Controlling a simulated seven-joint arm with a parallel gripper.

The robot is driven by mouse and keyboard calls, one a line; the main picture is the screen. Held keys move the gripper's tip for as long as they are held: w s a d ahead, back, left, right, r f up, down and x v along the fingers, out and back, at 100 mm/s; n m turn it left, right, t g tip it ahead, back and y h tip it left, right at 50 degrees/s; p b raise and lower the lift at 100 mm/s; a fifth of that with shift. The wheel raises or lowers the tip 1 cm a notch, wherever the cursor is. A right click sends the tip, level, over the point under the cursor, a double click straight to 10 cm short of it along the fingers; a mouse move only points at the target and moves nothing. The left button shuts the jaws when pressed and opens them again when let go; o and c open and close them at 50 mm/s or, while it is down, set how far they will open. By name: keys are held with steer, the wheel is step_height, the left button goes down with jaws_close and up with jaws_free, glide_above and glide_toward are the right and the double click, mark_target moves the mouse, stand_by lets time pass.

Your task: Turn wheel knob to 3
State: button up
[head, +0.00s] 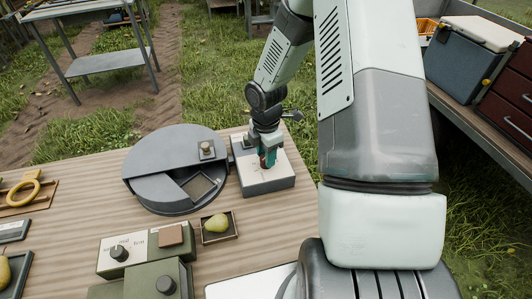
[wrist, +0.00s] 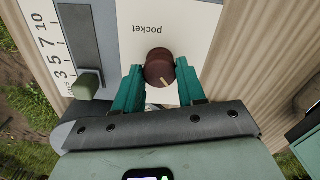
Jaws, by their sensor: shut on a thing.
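A round dark brown knob (wrist: 159,66) sits on a white plate (wrist: 150,18) marked "pocket", which reads upside down in the wrist view. A pale pointer line on the knob faces down and slightly right in that view. My gripper (wrist: 160,78) has a teal finger on each side of the knob and is shut on it. In the head view my gripper (head: 267,158) reaches down to the white-topped grey box (head: 268,183), and its fingers largely hide the knob. The round grey wheel (head: 145,170) lies just left of the box, with an opening in its top.
A strip numbered 3, 5, 7, 10 (wrist: 52,45) with a green block (wrist: 86,86) lies beside the plate. A pear (head: 217,222) sits in a small tray. Green control boxes (head: 122,263) with dials stand in front.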

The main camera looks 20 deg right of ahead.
steer(key=m, duration=0.5)
steer(key=shift+m, duration=0.3)
steer(key=m, duration=1)
steer(key=shift+m, duration=2.7)
steer(key=o, duration=1.1)
steer(key=shift+c, duration=0.2)
